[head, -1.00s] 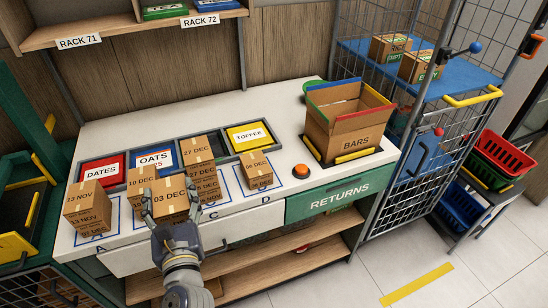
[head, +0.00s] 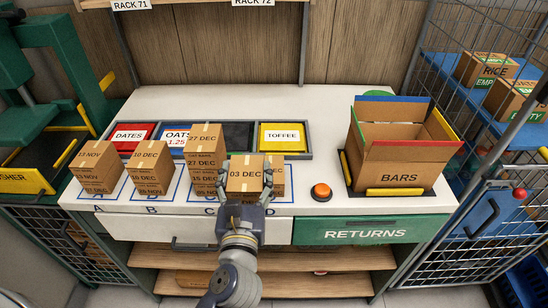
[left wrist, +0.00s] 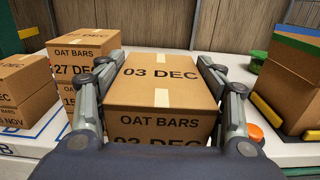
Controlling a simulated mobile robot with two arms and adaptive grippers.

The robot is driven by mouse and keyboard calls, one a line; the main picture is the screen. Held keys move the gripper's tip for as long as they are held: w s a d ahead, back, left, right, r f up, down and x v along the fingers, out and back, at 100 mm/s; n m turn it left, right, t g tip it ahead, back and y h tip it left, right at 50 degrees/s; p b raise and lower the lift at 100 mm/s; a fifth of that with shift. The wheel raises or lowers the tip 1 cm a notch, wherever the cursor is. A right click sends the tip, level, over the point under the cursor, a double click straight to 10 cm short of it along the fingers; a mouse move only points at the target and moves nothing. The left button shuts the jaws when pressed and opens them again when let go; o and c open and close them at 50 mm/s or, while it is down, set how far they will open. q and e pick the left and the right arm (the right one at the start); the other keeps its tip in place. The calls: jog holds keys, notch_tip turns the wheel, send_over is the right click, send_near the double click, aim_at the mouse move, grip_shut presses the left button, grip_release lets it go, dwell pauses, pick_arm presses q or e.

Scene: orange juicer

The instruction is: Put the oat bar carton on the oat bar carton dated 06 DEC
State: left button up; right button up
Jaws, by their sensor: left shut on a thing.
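My left gripper (head: 247,170) is shut on an oat bar carton marked 03 DEC (head: 245,183), holding it by its sides. In the left wrist view the carton (left wrist: 160,88) sits upright between both fingers, with OAT BARS on its front. In the head view it is in front of the carton at place D (head: 278,178). Only a strip of that carton shows at the right, and its date is hidden now; the earlier head frame shows it as 06 DEC. I cannot tell the gap between them. My right gripper is out of view.
Left of the held carton stand a tall 27 DEC stack (head: 205,140), a 10 DEC stack (head: 150,160) and a 13 NOV stack (head: 97,165). An orange button (head: 320,191) and the open BARS box (head: 398,155) are at right. Behind are the labelled bins, including TOFFEE (head: 282,138).

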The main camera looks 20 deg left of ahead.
pick_arm(q)
jog(key=w, duration=0.4)
jog(key=w+d, duration=0.1)
jog(key=w, duration=0.3)
jog(key=w+f, duration=0.1)
jog(key=w, duration=0.2)
jog(key=shift+w+d+p, duration=0.4)
notch_tip(320, 180, down, 4)
jog(key=shift+r+b, duration=0.2)
jog(key=shift+b, duration=0.25)
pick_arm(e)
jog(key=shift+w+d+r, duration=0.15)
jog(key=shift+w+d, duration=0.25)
pick_arm(q)
jog(key=shift+f, duration=0.15)
jog(key=o, duration=1)
jog(key=shift+c, duration=0.2)
jog(key=shift+o, duration=1)
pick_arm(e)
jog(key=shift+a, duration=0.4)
